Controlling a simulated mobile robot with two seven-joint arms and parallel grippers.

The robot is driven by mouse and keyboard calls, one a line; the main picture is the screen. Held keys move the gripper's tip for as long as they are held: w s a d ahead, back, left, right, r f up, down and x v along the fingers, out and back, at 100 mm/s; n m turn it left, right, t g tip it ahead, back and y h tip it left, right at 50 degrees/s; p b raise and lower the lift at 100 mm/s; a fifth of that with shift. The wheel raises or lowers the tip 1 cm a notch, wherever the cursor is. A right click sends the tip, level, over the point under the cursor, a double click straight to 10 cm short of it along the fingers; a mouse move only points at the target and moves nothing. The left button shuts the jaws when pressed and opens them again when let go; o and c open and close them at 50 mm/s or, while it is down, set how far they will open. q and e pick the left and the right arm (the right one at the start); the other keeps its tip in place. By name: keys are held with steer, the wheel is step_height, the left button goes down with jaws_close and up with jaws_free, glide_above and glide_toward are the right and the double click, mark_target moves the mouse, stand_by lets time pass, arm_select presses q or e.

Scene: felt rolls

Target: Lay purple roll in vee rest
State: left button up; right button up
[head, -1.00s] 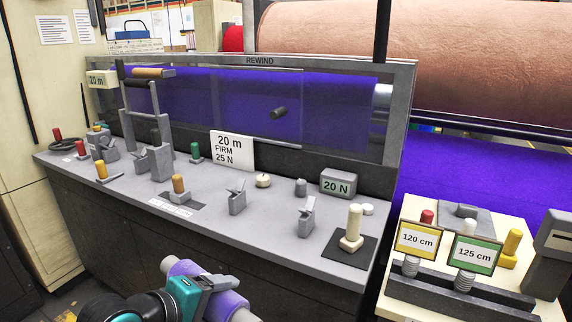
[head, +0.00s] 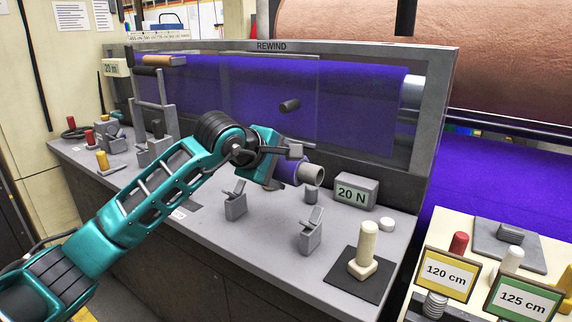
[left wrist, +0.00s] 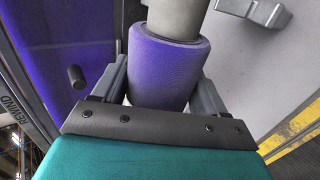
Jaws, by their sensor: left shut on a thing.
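The purple roll (head: 286,172) is a short felt roll on a pale grey core (head: 314,175). My left gripper (head: 282,160) is shut around its middle and holds it above the grey bench. In the left wrist view the purple roll (left wrist: 168,65) lies between both fingers, its core sticking out past the felt. Two small grey stands with slanted upper parts, a left one (head: 236,199) and a right one (head: 311,231), stand on the bench below and in front of the roll; they look like the vee rest, though their notches are hard to make out. My right gripper is out of view.
Behind the roll is the rewind frame (head: 430,120) with purple felt. A 20 N box (head: 356,190) and a cream peg (head: 368,245) on a dark pad stand to the right. A side table with 120 cm (head: 450,274) and 125 cm (head: 523,303) signs is at lower right.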

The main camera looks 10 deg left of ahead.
arm_select(q)
steer(key=shift+r, duration=0.1)
stand_by(0.3)
steer(key=shift+s+b, duration=0.1)
steer(key=shift+b, duration=0.2)
steer(key=shift+f+b, duration=0.55)
steer(key=shift+f, duration=0.25)
step_height(320, 180, down, 6)
steer(key=b, duration=0.5)
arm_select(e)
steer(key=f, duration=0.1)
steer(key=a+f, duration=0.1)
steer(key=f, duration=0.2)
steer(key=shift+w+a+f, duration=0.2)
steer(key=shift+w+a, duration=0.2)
arm_select(q)
steer(key=shift+f, duration=0.1)
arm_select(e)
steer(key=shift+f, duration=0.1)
arm_select(q)
steer(key=shift+f+b, duration=0.6)
steer(key=shift+b, duration=0.25)
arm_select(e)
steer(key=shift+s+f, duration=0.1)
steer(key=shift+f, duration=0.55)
